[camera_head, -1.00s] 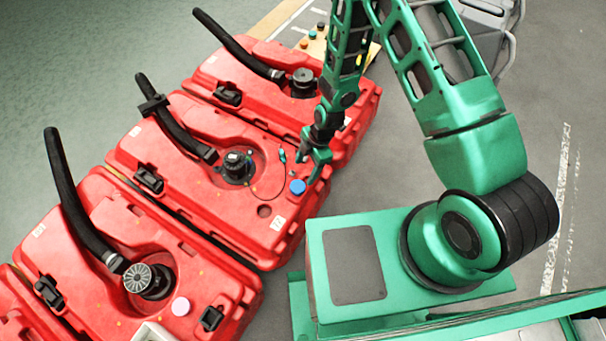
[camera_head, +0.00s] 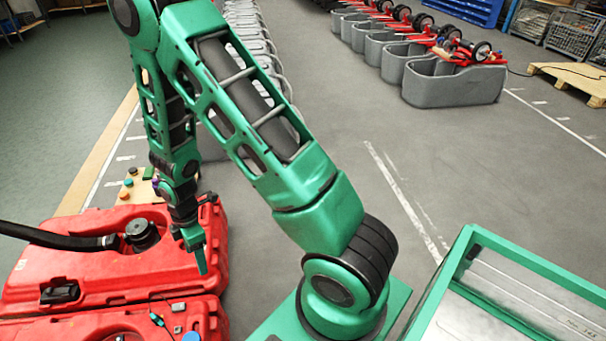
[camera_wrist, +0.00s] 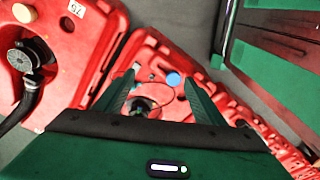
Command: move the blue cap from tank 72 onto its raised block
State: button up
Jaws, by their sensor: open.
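The blue cap (camera_wrist: 173,79) lies on top of a red tank (camera_wrist: 152,58), beside the tank's round dark fitting (camera_wrist: 143,106). Whether a raised block is under the cap is too small to tell. In the head view the cap (camera_head: 191,337) is cut by the bottom edge. My gripper (camera_head: 203,268) is above the red tanks, open and empty. In the wrist view its two fingers (camera_wrist: 160,80) stand apart, with the cap beyond them and not touching. This tank's number is not readable now.
A nearer red tank with label 75 (camera_wrist: 76,10) carries a pale round cap (camera_wrist: 24,13) and a black hose. Another red tank (camera_head: 110,262) has a black hose (camera_head: 55,239). A board with coloured knobs (camera_head: 138,187) lies behind.

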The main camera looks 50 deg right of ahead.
jog(key=s+d+r+m+h, duration=0.1)
jog(key=s+d+r+m, duration=0.4)
jog(key=d+r, duration=0.4)
jog(key=s+d+r+m+h, duration=0.1)
jog(key=s+d+r+m, duration=0.1)
jog(key=d+r+m, duration=0.75)
jog(key=s+d+r+m, duration=0.1)
jog(key=s+r+m, duration=0.3)
jog(key=s, duration=0.5)
jog(key=s+d+r+m, duration=0.2)
jog(key=s+r+m, duration=0.2)
jog(key=s+r, duration=0.5)
jog(key=shift+s+d+y, duration=0.15)
jog(key=shift+s+y, duration=0.1)
jog(key=shift+y, duration=0.15)
